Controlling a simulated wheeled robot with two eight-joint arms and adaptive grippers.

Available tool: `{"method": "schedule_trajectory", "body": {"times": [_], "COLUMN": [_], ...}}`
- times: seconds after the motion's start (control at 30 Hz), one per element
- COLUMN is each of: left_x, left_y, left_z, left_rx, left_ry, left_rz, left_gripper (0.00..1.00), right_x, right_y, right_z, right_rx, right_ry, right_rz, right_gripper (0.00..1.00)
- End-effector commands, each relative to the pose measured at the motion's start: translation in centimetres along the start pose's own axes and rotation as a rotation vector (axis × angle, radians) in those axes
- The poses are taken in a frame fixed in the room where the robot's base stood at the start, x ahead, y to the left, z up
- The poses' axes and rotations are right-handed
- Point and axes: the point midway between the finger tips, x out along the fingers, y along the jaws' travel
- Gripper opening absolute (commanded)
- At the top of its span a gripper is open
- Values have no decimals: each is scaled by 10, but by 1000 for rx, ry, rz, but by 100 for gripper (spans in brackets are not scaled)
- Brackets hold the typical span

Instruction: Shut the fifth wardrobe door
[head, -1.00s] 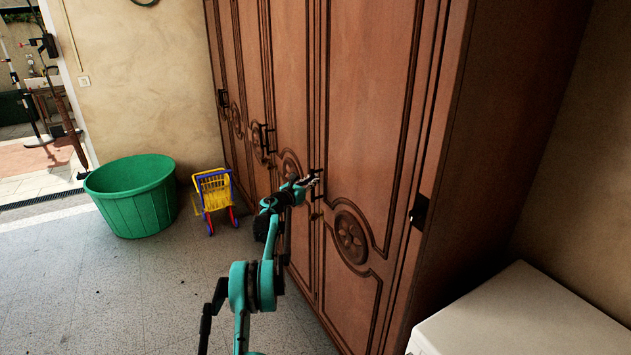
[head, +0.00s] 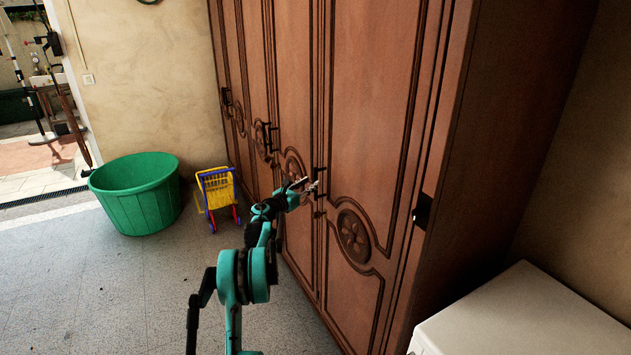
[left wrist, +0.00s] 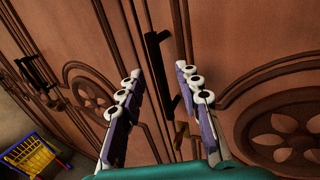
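The brown wooden wardrobe has several tall carved doors; the wide rightmost front door (head: 380,120) looks flush or nearly so, and I cannot tell whether a small gap remains. A pair of black handles (head: 318,182) sits at its left edge, and another black fitting (head: 422,211) is at its right edge. My left gripper (head: 304,186) is at the handle pair, fingers apart. In the left wrist view the open fingers (left wrist: 157,78) stand either side of a black bar handle (left wrist: 160,70), with no clear contact. My right gripper is out of view.
A green tub (head: 136,193) and a yellow toy cart (head: 217,194) stand on the floor to the left. A white box-like top (head: 520,315) is close at the lower right, near the wardrobe's side.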

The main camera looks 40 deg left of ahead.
Motion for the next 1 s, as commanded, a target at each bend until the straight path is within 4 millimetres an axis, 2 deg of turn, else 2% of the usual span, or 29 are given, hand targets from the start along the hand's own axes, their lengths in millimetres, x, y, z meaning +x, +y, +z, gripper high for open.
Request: {"method": "schedule_trajectory", "body": {"times": [0.1,0.33,0.5,1.0], "left_x": [-27,-57,-63,-62], "left_y": [0,-1,-1,-2], "left_z": [0,0,0,0], "left_rx": [0,0,0,-2], "left_ry": [0,0,0,-1], "left_rz": [0,-1,-2,-2], "left_gripper": [34,34,34,34], "right_x": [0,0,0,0], "right_y": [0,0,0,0], "right_z": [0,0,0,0], "right_rx": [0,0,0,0], "right_ry": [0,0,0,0], "right_rz": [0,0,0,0], "right_gripper": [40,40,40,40]}}
